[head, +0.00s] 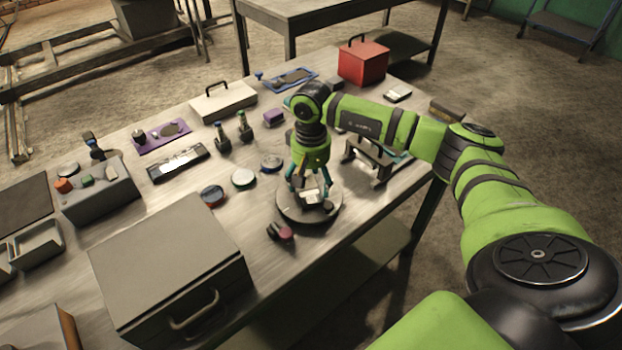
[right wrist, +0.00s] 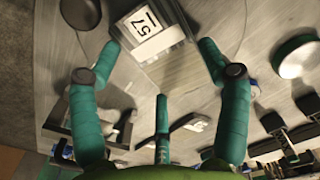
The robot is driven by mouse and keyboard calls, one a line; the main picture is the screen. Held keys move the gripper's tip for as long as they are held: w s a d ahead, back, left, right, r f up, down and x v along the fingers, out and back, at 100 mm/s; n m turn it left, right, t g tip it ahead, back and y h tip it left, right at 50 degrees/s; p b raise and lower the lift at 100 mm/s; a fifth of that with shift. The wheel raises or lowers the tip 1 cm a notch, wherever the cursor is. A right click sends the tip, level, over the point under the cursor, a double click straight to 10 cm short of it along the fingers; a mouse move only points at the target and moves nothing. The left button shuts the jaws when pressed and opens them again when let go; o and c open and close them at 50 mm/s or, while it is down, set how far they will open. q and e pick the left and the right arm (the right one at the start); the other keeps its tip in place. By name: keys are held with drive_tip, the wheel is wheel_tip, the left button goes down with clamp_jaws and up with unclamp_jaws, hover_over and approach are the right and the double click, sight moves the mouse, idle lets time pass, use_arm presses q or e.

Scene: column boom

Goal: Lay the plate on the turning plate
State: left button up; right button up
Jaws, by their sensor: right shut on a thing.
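The turning plate (head: 293,213) is a round grey disc near the front edge of the workbench, and its surface also fills much of the right wrist view (right wrist: 75,50). My right gripper (head: 311,190), with teal fingers, points down over it. It is shut on the plate (head: 312,197), a small grey piece with a white label reading 57, seen between the fingers in the right wrist view (right wrist: 150,36). The plate is over the disc; I cannot tell whether it touches. The fingers hide part of it. My left gripper is not in view.
A dark and pink knob-like part (head: 280,231) lies just in front of the disc. Round tins (head: 243,178) stand to its left, and a grey bracket stand (head: 368,163) to its right. A large grey case (head: 165,260) fills the front left.

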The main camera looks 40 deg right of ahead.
sight(311, 185)
drive_tip(key=o, duration=1.5)
drive_tip(key=shift+o, duration=0.9)
drive_tip(key=shift+s+f, duration=0.1)
drive_tip(key=shift+f, duration=0.05)
wheel_tip(311, 185, up, 12)
